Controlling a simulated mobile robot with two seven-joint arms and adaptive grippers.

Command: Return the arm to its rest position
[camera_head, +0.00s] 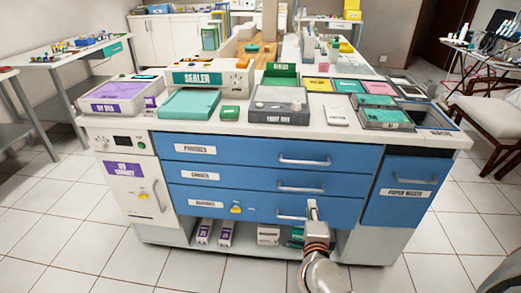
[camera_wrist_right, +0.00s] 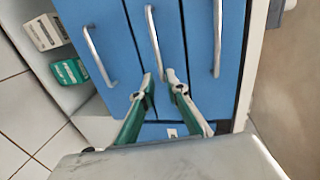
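My right arm comes up from the bottom of the head view. My right gripper (camera_head: 312,207) is in front of the lower blue drawers, over the right end of the bottom drawer handle (camera_head: 291,216) in the picture. In the wrist view the fingertips of the right gripper (camera_wrist_right: 159,77) are a little apart, one on each side of the lower end of the middle handle (camera_wrist_right: 153,38). I cannot tell whether they touch it. No object is seen held. My left gripper is not in view.
The blue drawers (camera_head: 240,180) look closed. The white counter (camera_head: 255,127) above holds a sealer (camera_head: 211,76), trays and boxes. Boxes (camera_head: 268,234) stand on the low shelf beneath. Tiled floor (camera_head: 115,265) is free in front. A chair (camera_head: 490,115) stands at right.

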